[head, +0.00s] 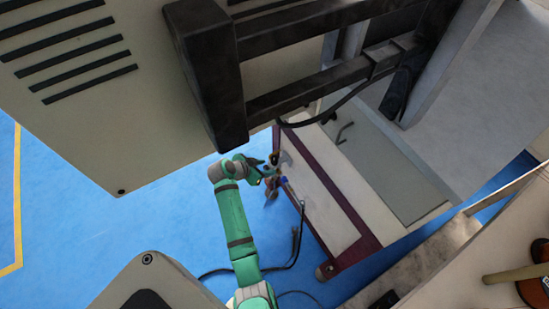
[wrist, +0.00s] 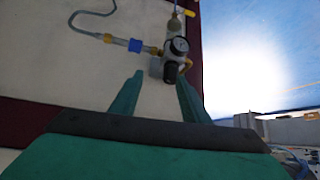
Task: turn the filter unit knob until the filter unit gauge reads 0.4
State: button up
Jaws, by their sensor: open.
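The filter unit shows in the wrist view as a small metal body with a round gauge (wrist: 180,45) and a dark knob (wrist: 171,71) below it. It is mounted on a pale panel with a dark red edge. The gauge's needle is too small to read. My gripper (wrist: 160,80) is open, its two green fingers pointing toward the unit. The knob appears between the fingertips, with no contact that I can make out. In the head view my gripper (head: 275,165) is beside the panel and partly hides the unit.
A hose with a blue fitting (wrist: 135,45) joins the unit's left side, and a yellow-handled valve (wrist: 185,11) is above. In the head view a large beige cabinet (head: 90,90) and a dark frame (head: 212,75) stand close to my arm. Cables (head: 290,250) hang by the panel over the blue floor.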

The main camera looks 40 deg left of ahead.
aim_at(274, 158)
jog(key=a+r, duration=0.3)
jog(key=shift+m+h, duration=0.4)
jog(key=x, duration=1.1)
jog(key=shift+w+a+r, duration=0.1)
jog(key=shift+w+r, duration=0.1)
jog(key=shift+w, duration=0.15)
jog(key=c, duration=1)
